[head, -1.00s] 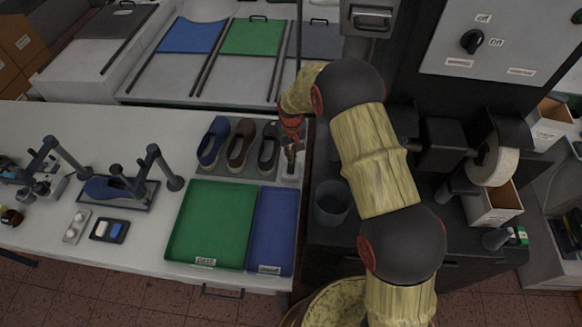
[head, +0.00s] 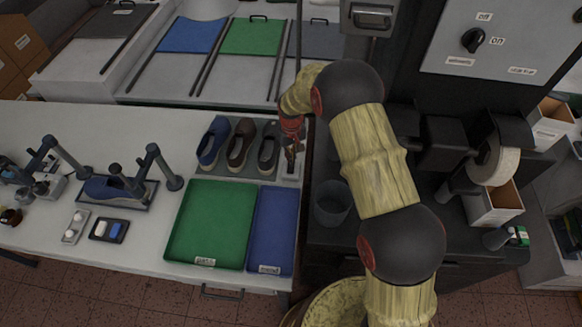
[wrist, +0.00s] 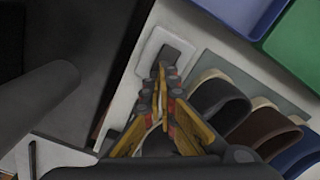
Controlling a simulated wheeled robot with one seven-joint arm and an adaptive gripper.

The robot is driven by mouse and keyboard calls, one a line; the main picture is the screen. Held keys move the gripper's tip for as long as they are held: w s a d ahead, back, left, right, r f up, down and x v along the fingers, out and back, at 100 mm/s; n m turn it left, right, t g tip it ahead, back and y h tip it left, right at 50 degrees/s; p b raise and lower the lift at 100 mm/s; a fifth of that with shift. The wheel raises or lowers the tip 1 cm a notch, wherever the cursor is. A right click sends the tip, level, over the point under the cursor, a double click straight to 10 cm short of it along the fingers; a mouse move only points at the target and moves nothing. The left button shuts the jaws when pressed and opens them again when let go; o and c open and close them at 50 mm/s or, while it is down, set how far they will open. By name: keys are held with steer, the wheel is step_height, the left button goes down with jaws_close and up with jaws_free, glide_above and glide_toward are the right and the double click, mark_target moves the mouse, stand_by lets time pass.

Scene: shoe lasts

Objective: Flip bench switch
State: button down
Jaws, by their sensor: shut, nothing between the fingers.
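The bench switch is a white plate (wrist: 149,52) with a dark rocker (wrist: 177,51) in the wrist view. In the head view the plate (head: 288,177) lies at the right edge of the white bench, beside the shoes. My gripper (wrist: 166,70) is shut and empty, its fingertips pointing at the rocker and overlapping its near end in the wrist view. I cannot tell whether they touch it. In the head view my gripper (head: 290,170) is over the plate and hides much of the switch, so the rocker's tilt is unclear.
Several dark shoes (head: 239,145) stand on a grey mat just left of the switch. A green tray (head: 210,225) and a blue tray (head: 271,230) lie in front. A dark bin (head: 332,203) is to the right. A wall panel with a knob (head: 474,40) is at upper right.

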steer(key=shift+f+b, duration=0.5)
steer(key=shift+f, duration=0.35)
stand_by(0.4)
steer(key=shift+r+p, duration=1.65)
steer(key=shift+r, duration=1.9)
steer(key=shift+g, duration=0.7)
steer(key=s, duration=0.1)
steer(key=s+f, duration=0.1)
steer(key=s, duration=0.1)
steer(key=s+d, duration=0.1)
steer(key=s, duration=0.1)
steer(key=shift+s+f, duration=0.15)
steer(key=shift+s, duration=0.1)
steer(key=s+d+r+m+t+b, duration=0.1)
steer(key=s+d+r+t+b, duration=0.1)
steer(key=s+d+r+b, duration=0.2)
steer(key=s+d+r+m+t+b, duration=0.1)
steer(key=s+d+r+b, duration=0.3)
steer(key=s+r, duration=0.7)
steer(key=s+d+r+m+t+b, duration=0.1)
steer(key=s+d+r+t+b, duration=0.3)
steer(key=s, duration=1)
step_height(320, 180, up, 4)
steer(key=shift+s+f+m+b, duration=0.15)
steer(key=shift+s+m+b, duration=0.25)
steer(key=shift+b, duration=0.7)
